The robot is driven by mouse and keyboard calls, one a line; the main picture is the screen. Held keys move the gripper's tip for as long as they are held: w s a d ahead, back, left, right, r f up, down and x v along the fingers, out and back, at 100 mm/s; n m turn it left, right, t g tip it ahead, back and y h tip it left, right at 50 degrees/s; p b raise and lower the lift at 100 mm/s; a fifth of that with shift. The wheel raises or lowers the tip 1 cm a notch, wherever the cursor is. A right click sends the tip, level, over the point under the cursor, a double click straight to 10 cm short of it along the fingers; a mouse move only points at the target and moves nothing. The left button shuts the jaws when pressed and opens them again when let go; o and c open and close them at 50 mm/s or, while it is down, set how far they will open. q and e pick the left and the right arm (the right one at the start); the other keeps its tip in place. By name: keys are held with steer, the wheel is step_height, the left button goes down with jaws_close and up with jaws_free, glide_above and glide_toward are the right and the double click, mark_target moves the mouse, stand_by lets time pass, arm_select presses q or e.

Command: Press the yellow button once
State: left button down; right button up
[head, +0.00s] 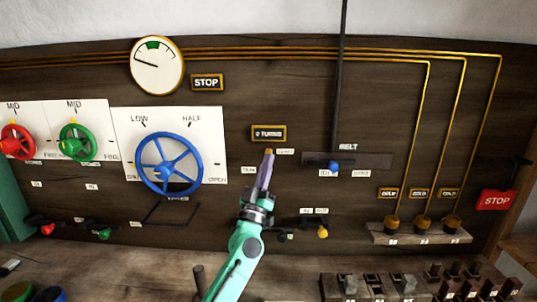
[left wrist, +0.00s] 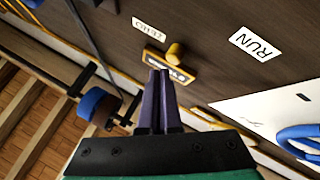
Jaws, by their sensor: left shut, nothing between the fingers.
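My left gripper (head: 265,163) is shut and empty, its purple fingers pointing up at the dark wooden panel. A small brass-yellow knob or peg (left wrist: 175,53) stands out from the panel just beyond the fingertips in the left wrist view. In the head view the fingertips largely cover it. I cannot tell whether they touch it. Another small yellow knob (head: 323,233) sits lower on the panel, right of my left wrist, under two small labels. I cannot tell which of the two is a push button. My right gripper is not in view.
A plate (head: 269,133) is just above the fingertips. A blue handwheel (head: 168,163) is to the left, a blue-knobbed slider (head: 334,166) to the right. A red STOP handle (head: 496,200) is at far right. Several switches (head: 378,285) stand at the lower right.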

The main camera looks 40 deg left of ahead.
arm_select(q)
steer(key=s+d+p, duration=0.1)
steer(key=s, duration=0.1)
steer(key=s+d+p, duration=0.1)
steer(key=s+d, duration=0.1)
stand_by(0.3)
